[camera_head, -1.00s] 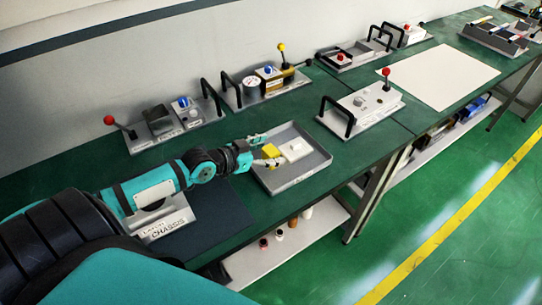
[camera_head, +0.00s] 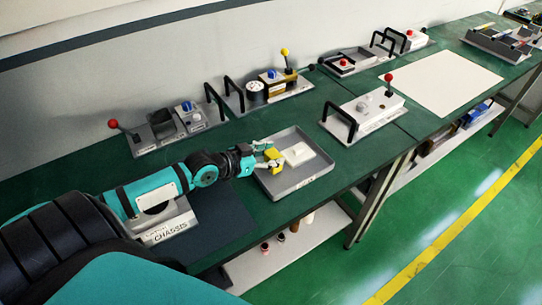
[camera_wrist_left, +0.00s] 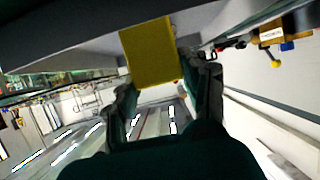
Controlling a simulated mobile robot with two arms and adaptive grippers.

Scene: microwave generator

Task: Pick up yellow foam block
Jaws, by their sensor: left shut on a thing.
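The yellow foam block (camera_head: 272,154) is at the left part of a grey tray (camera_head: 305,187) on the green table. My left gripper (camera_head: 268,153) reaches in from the left over the tray's left wall, with its fingers on either side of the block. In the left wrist view the yellow block (camera_wrist_left: 150,52) sits between the two fingertips (camera_wrist_left: 165,85), and the gripper is shut on it. Whether the block still touches the tray floor cannot be told. My right gripper is not in view.
A white block (camera_head: 298,154) lies in the tray just right of the yellow one. Control panels with black handles and coloured knobs, such as the one with a red knob (camera_head: 365,112), stand behind and to the right. A white sheet (camera_head: 440,82) lies farther right.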

